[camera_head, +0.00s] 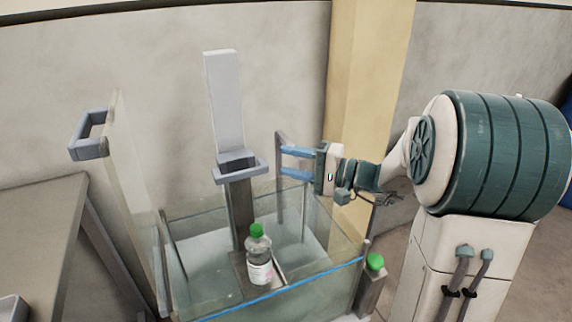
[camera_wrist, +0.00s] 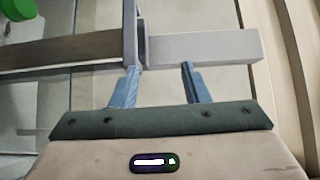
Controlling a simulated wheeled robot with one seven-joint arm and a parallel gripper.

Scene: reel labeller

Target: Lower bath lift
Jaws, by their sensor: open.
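The bath lift has a tall light-grey upper column (camera_head: 224,105), a darker lower post (camera_head: 240,215) and a grey bracket-like handle (camera_head: 241,176) where they meet. A clear bottle with a green cap (camera_head: 259,262) stands upright low inside the glass bath (camera_head: 330,262). My gripper (camera_head: 283,161) is open and empty, its blue fingers pointing left, at about handle height to the right of the lift. In the wrist view, the handle (camera_wrist: 130,30) lies just beyond the left fingertip, and the light column (camera_wrist: 205,47) lies ahead of the fingers. Contact cannot be told.
A glass panel (camera_head: 130,180) with a grey handle (camera_head: 88,136) stands left of the bath. A table (camera_head: 35,235) is at the far left. A short post with a green top (camera_head: 375,262) stands at the bath's right front corner. A yellow pillar (camera_head: 368,90) rises behind my wrist.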

